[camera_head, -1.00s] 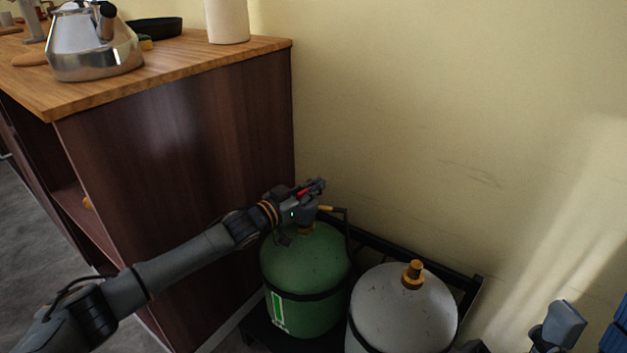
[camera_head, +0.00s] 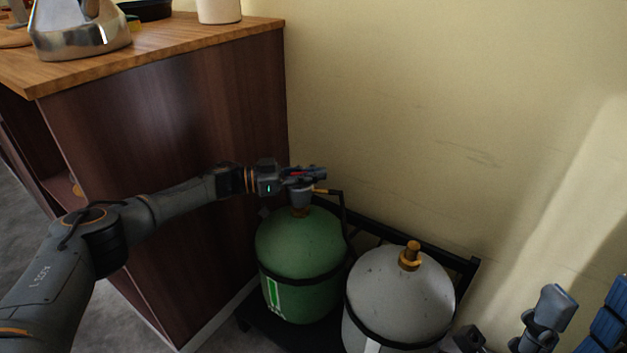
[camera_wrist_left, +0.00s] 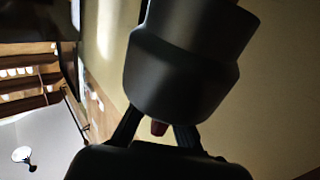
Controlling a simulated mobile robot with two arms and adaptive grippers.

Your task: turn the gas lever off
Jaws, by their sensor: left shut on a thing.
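A green gas bottle (camera_head: 300,243) stands beside the dark wooden cabinet. A grey regulator (camera_head: 301,196) sits on its top, with a hose leading off to the right. My left gripper (camera_head: 308,174) is at the top of this regulator, shut on the red gas lever (camera_head: 297,173). In the left wrist view, the dark regulator body (camera_wrist_left: 190,65) fills the upper middle. The red lever tip (camera_wrist_left: 159,127) shows between the fingers; the rest of the lever is hidden.
A white gas bottle (camera_head: 400,297) with a brass valve stands to the right on the same black rack (camera_head: 462,272). The cabinet (camera_head: 190,130) is close on the left, the wall behind. A kettle (camera_head: 80,30) stands on the counter. Blue-grey objects (camera_head: 553,308) show at lower right.

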